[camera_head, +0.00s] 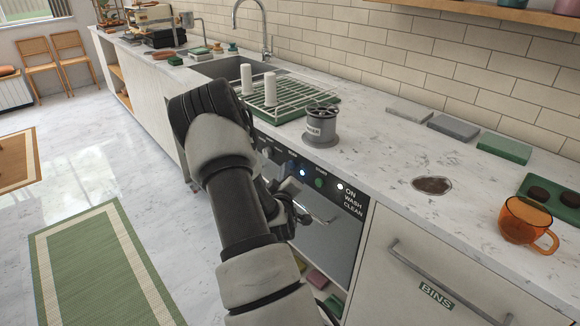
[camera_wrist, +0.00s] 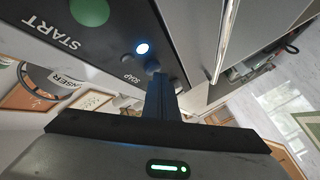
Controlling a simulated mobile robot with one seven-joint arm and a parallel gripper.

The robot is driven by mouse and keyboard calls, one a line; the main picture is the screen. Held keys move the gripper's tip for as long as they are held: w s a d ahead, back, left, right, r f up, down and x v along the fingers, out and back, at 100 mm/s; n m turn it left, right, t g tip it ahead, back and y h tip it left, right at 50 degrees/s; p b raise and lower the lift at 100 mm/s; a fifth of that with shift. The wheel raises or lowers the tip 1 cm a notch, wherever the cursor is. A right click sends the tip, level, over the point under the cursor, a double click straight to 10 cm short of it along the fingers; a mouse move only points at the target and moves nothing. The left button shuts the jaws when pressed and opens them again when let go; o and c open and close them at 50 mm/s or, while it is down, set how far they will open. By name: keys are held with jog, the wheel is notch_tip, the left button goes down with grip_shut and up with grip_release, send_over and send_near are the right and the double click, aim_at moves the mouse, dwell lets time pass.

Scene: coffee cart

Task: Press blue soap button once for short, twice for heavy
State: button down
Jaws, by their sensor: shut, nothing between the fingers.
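The dishwasher's dark control panel (camera_head: 352,196) is below the counter's front edge. On it the blue soap button (camera_head: 290,168) shows left of a lit blue-white lamp (camera_head: 303,172) and the green start button (camera_head: 319,183). In the wrist view the lamp (camera_wrist: 142,48) glows and the green button (camera_wrist: 89,11) is at the top. The SOAP label (camera_wrist: 131,78) is beside my gripper (camera_wrist: 158,82). My gripper is shut and empty, its tips close to a small dark round part (camera_wrist: 152,65) by that label. I cannot tell whether they touch it. My arm partly hides the gripper in the head view.
A grey rinser cup (camera_head: 321,130) and a dish rack (camera_head: 290,99) stand on the counter above the panel. An orange mug (camera_head: 522,222) is at right. A bins drawer handle (camera_head: 440,285) sticks out right of the dishwasher. Open floor lies left.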

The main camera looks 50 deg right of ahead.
jog(key=shift+a, duration=0.6)
jog(key=shift+w+a+b, duration=0.15)
jog(key=shift+a+b, duration=0.15)
jog(key=shift+a, duration=1)
jog(key=shift+w+a+b, duration=0.15)
jog(key=shift+a+b, duration=0.1)
jog(key=shift+a, duration=1)
